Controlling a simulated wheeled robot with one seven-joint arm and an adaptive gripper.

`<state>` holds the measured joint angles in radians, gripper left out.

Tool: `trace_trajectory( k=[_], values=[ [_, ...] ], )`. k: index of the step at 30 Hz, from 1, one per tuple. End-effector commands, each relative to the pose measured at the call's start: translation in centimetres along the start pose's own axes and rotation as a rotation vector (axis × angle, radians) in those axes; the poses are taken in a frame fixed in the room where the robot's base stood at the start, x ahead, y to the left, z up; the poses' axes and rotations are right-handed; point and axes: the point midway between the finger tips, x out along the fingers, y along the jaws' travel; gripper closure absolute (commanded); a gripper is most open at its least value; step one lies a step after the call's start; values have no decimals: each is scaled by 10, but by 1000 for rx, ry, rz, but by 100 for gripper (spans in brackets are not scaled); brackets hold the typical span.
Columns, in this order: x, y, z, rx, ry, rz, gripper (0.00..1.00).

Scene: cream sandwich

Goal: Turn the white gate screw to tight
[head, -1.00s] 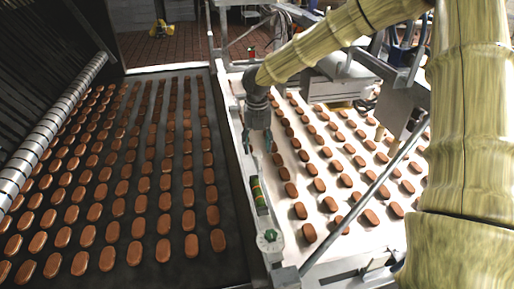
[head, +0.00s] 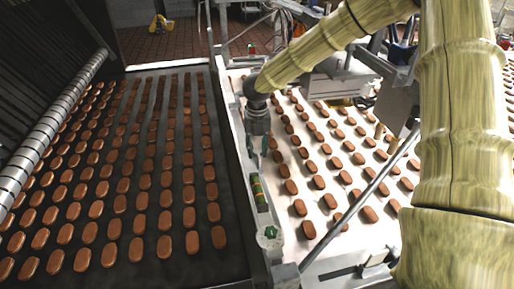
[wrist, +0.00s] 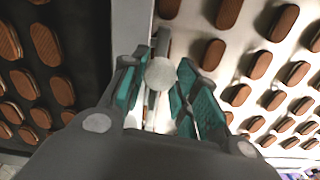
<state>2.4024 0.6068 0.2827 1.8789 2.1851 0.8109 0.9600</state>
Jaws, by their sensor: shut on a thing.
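The white gate screw shows in the wrist view as a round pale knob (wrist: 160,74) between my teal finger pads. My gripper (wrist: 158,92) is shut on it, with one pad on each side. In the head view my gripper (head: 261,157) points down over the pale rail between the two belts. The screw itself is hidden behind the fingers there. Its turn angle cannot be told.
A green, yellow and red banded piece (head: 259,191) and a pale knob with a green top (head: 269,236) sit nearer on the rail. A dark belt (head: 228,262) lies left and a white belt (head: 330,206) right, both with rows of brown biscuits. A metal bar (head: 355,207) slants across the right.

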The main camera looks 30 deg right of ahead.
Motion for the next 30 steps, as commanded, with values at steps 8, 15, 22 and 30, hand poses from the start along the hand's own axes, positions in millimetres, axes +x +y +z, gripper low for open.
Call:
trace_trajectory(
  k=[8,15,22,30],
  values=[
    [0,0,0,127,0,-1,94],
    [0,-1,0,255,0,-1,94],
    [0,0,0,274,-1,-1,94],
    [0,0,0,273,0,0,46]
  ],
)
